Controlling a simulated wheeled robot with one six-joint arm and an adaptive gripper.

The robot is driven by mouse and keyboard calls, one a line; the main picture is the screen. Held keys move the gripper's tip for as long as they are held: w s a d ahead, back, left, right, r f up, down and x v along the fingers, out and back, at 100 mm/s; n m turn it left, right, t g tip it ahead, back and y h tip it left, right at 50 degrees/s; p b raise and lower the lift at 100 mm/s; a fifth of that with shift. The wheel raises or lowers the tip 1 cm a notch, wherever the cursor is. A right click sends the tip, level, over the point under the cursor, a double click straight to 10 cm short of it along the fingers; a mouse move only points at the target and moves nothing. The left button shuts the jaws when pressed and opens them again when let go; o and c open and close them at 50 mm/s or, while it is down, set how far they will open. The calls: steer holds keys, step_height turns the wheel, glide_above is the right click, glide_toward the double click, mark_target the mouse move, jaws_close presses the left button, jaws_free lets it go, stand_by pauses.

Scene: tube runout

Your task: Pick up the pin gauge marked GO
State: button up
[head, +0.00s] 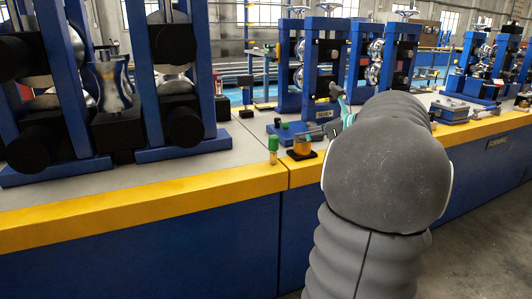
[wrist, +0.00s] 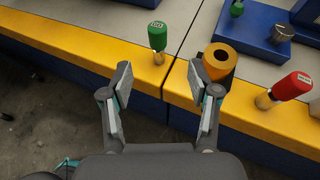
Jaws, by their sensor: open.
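A pin gauge with a green handle (wrist: 158,38) and a brass-coloured lower end stands upright on the yellow edge strip. It also shows in the head view (head: 273,149). My gripper (wrist: 160,80) is open and empty. In the wrist view the green gauge appears beyond the fingertips, between their lines, and apart from them. In the head view my arm hides most of my gripper.
An orange ring (wrist: 219,61) with a dark hole sits right of the green gauge, close to my right finger in the picture. A blue fixture (wrist: 258,30) stands behind it. Blue roll stands (head: 183,70) rise at the left. The yellow bench edge (head: 150,203) is mostly clear.

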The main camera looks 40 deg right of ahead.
mark_target(277, 137)
steer(key=shift+a+r+x, duration=0.1)
steer(key=shift+x, duration=3.25)
steer(key=shift+a+r+x, duration=0.1)
steer(key=shift+x, duration=3.25)
jaws_close()
